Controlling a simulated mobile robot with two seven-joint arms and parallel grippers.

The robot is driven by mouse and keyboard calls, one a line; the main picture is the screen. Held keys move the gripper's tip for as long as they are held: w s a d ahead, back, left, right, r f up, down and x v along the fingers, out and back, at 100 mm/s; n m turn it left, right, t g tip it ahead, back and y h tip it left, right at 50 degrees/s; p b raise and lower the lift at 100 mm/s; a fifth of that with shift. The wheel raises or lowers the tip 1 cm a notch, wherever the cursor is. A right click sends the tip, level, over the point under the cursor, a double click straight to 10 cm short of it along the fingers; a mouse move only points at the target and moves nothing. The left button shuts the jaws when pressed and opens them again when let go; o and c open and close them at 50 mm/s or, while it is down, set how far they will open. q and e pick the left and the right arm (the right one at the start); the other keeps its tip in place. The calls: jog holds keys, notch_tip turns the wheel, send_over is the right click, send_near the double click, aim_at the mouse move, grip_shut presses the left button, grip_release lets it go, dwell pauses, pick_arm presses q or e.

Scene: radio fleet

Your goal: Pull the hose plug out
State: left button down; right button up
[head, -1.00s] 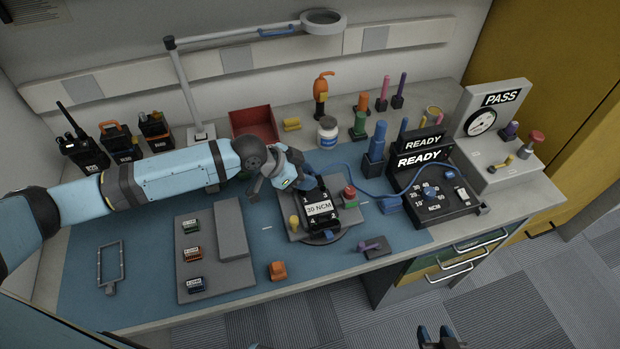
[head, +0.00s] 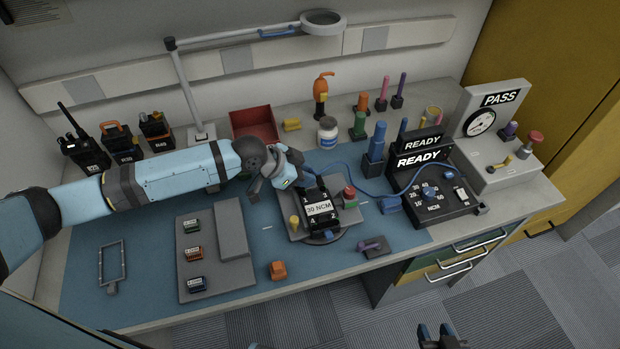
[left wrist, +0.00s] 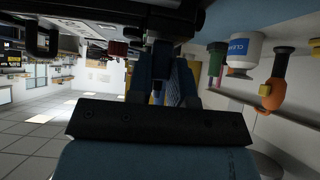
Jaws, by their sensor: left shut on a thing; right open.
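My left gripper (head: 300,184) is at the back edge of the black block marked 30 NCM (head: 319,208), which sits on a grey fixture. It is shut where a blue hose (head: 352,166) ends. The hose plug itself is mostly hidden by the fingers in the head view, and I cannot tell whether it is still seated. The hose runs right to the black READY unit (head: 432,203). The left wrist view shows the gripper's fingers (left wrist: 172,80) close together, with their grip dark and unclear. My right gripper (head: 440,335) is open and empty, low in front of the bench.
A red knob (head: 349,194) and a yellow knob (head: 294,222) flank the block. A blue tool (head: 376,145) stands behind it on the right. A white jar (head: 327,132) and a red bin (head: 254,123) are behind.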

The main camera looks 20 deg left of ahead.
pick_arm(q)
jog(key=shift+r+p, duration=1.25)
jog(key=shift+r, duration=0.15)
dwell(0.7)
jog(key=shift+r+p, duration=1.65)
